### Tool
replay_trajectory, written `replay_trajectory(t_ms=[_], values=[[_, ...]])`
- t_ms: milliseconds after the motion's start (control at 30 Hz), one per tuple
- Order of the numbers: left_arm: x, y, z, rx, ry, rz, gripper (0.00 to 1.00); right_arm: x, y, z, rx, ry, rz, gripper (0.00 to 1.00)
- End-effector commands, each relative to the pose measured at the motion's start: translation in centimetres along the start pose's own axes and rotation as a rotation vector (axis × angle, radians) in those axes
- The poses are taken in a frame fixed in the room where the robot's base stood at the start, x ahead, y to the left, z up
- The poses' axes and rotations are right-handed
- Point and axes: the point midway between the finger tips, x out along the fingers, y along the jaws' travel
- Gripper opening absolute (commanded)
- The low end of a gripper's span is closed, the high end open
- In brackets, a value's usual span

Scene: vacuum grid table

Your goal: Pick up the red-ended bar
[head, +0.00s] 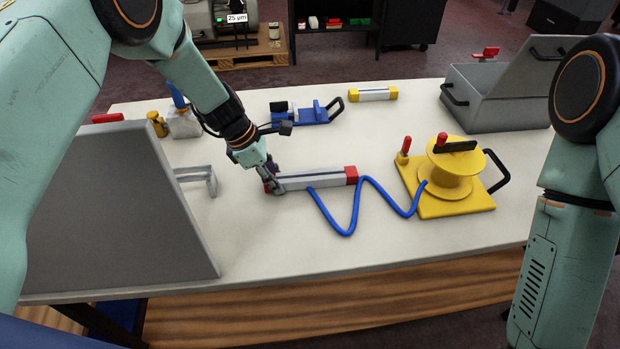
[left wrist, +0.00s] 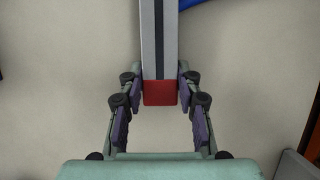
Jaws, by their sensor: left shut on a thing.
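The red-ended bar (head: 315,180) is a grey bar with a dark stripe and red end blocks, lying on the white table. A blue hose (head: 347,231) runs from it in a loop to the yellow reel. My left gripper (head: 272,182) is at the bar's left end. In the left wrist view the bar (left wrist: 160,45) reaches down between the fingers of my left gripper (left wrist: 160,88), with its red end just inside them. The fingers are closed on the bar's sides near that end. My right arm shows at the right, but its gripper is out of view.
The yellow reel (head: 452,185) on its base stands right of the bar. A yellow-ended bar (head: 373,94) and a blue fixture (head: 306,114) lie behind. An open grey case (head: 495,95) stands back right; a large grey lid (head: 120,210) rises at left. The front table strip is clear.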

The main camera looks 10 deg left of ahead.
Motion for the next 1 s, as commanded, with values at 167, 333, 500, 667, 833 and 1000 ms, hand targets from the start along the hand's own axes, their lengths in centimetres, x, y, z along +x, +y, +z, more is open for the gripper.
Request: replay_trajectory(t_ms=[167, 333, 500, 667, 833, 1000], values=[[-0.1, 0.1, 0.0, 0.0, -0.001, 0.001, 0.03, 0.0, 0.0, 0.0, 0.0, 0.0, 0.0, 0.4], [-0.1, 0.1, 0.1, 0.0, -0.001, 0.002, 0.0, 0.0, 0.0, 0.0, 0.0, 0.0, 0.0, 0.4], [-0.2, 0.1, 0.1, 0.0, -0.001, 0.002, 0.0, 0.0, 0.0, 0.0, 0.0, 0.0, 0.0, 0.4], [-1.9, 0.2, 0.9, 0.003, -0.002, 0.004, 0.0, -0.1, 0.0, 0.0, 0.0, 0.0, 0.0, 0.4], [-5.2, 0.1, 2.2, 0.002, -0.002, 0.005, 0.0, -0.4, 0.0, 0.0, 0.0, 0.0, 0.0, 0.4], [-7.8, 0.1, 3.3, 0.002, -0.002, 0.004, 0.0, -0.6, 0.0, 0.0, 0.0, 0.0, 0.0, 0.4]])
